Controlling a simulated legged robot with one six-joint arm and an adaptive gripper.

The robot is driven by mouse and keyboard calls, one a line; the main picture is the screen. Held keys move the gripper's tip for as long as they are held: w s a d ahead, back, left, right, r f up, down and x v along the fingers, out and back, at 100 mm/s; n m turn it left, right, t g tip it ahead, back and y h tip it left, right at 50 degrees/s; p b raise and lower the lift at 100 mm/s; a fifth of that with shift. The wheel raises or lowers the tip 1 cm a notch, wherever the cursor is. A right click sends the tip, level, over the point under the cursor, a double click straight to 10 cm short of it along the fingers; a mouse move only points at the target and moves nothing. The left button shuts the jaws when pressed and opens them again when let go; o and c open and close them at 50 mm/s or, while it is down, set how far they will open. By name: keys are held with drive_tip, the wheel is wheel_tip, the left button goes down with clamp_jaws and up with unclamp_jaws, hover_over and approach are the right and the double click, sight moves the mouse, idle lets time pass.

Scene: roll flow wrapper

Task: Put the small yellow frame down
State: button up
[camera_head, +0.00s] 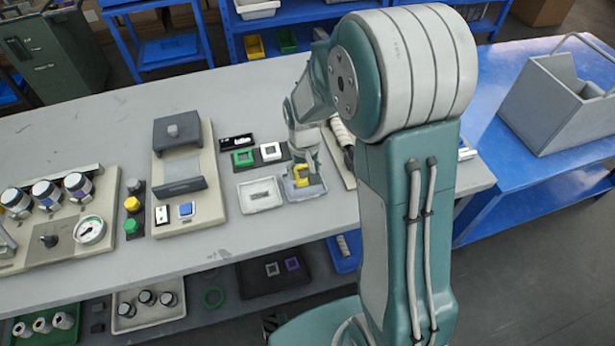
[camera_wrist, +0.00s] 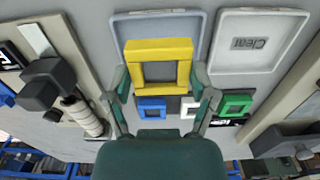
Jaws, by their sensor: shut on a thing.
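The small yellow frame (camera_head: 302,177) is a square ring held in my gripper (camera_head: 302,166). In the wrist view the yellow frame (camera_wrist: 158,62) lies between the two fingers of my gripper (camera_wrist: 161,84), which press on its sides. Below it is a shallow grey-blue tray (camera_head: 313,193), partly covered by the frame; it also shows in the wrist view (camera_wrist: 198,22). I cannot tell whether the frame touches the tray.
A pale tray marked "Clear" (camera_head: 259,205) lies beside the grey-blue tray. Behind are a green frame (camera_head: 243,158) and a white frame (camera_head: 271,152); a blue frame (camera_wrist: 152,113) shows in the wrist view. A press-like device (camera_head: 180,165) stands to the left.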

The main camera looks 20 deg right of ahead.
sight(300, 168)
drive_tip(key=shift+w+f, duration=0.4)
drive_tip(key=shift+f, duration=0.25)
drive_tip(key=shift+w+a+f, duration=0.3)
drive_tip(key=shift+f, duration=0.15)
drive_tip(key=shift+w+f, duration=0.15)
drive_tip(key=shift+f, duration=0.2)
drive_tip(key=shift+d+f, duration=0.2)
drive_tip(key=shift+f, duration=0.45)
drive_tip(key=shift+d+f, duration=0.15)
drive_tip(key=shift+f, duration=0.45)
drive_tip(key=shift+d+f, duration=0.1)
drive_tip(key=shift+d, duration=0.15)
drive_tip(key=shift+a, duration=0.1)
drive_tip(key=o, duration=0.9)
drive_tip(key=shift+a, duration=0.35)
drive_tip(key=shift+d, duration=0.25)
